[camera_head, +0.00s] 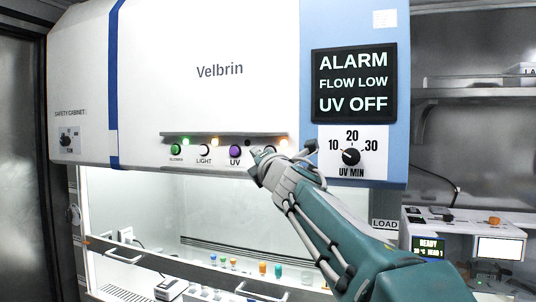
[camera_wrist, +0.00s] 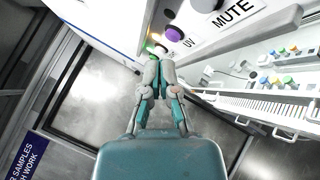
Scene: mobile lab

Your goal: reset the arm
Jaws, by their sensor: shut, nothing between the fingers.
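My gripper (camera_head: 260,167) is shut and empty in the head view, raised in front of the cabinet's control strip at the fourth knob position. It hides part of what lies behind it there. In the wrist view its closed fingers (camera_wrist: 160,70) point up toward the panel, close to the UV label. The purple UV knob (camera_head: 236,151) is just left of the fingertips in the head view. Whether the fingers touch the panel I cannot tell. My arm reaches in from the lower right.
The Velbrin cabinet (camera_head: 220,100) fills the middle. Its black display (camera_head: 353,84) reads "ALARM FLOW LOW UV OFF". A UV MIN dial (camera_head: 350,156) is right of my gripper. Small coloured-capped vials (camera_head: 263,268) stand below inside the cabinet. A shelf (camera_head: 470,92) is at right.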

